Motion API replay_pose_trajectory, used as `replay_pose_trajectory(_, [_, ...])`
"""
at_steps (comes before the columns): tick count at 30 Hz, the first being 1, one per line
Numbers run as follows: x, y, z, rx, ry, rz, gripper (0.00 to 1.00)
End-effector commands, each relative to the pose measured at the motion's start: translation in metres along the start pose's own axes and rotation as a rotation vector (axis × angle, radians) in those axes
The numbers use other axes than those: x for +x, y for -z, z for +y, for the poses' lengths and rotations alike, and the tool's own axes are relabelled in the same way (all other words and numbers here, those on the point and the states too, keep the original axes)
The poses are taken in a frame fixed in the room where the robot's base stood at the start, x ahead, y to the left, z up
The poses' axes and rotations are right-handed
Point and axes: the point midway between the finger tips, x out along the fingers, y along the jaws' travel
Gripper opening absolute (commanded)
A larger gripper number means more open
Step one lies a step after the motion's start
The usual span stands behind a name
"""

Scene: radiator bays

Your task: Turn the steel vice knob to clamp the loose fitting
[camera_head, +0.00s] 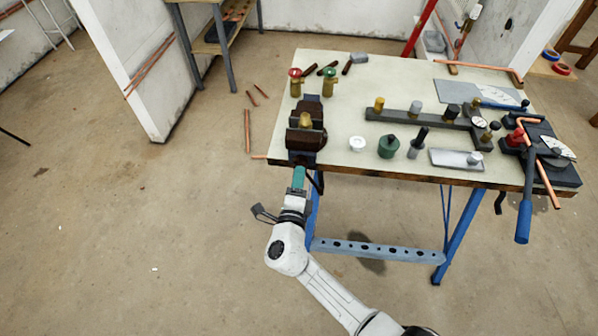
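The vice (306,137) is a dark brown and black block at the left front edge of the workbench. A brass fitting (306,120) sits between its jaws; whether the jaws touch it I cannot tell. My gripper (299,177) is at the front of the vice, just below the bench top, with a teal part at its end. The steel vice knob is not clearly visible; my gripper's end covers that spot. A thin dark bar (317,183) slants down beside my gripper. I cannot tell whether the fingers are open or shut.
The workbench (345,90) holds two brass valves with red (295,83) and green (329,82) handles, a green cap (389,146), a white ring (357,143), a grey manifold bar (425,122) and a blue-handled pipe bender (525,215). Copper pipes (247,130) lie on the floor at left.

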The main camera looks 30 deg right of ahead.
Motion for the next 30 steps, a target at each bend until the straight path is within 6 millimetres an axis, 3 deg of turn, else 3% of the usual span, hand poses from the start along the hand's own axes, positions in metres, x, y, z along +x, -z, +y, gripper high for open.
replay_pose_trajectory(9, [-0.0001,0.0002,-0.0001,0.000,0.000,0.001,0.00])
replay_pose_trajectory(17, [-0.0001,0.0005,0.0014,0.023,0.001,0.001,0.00])
replay_pose_trajectory(30, [-0.0002,0.0011,0.0055,0.636,0.002,0.000,0.00])
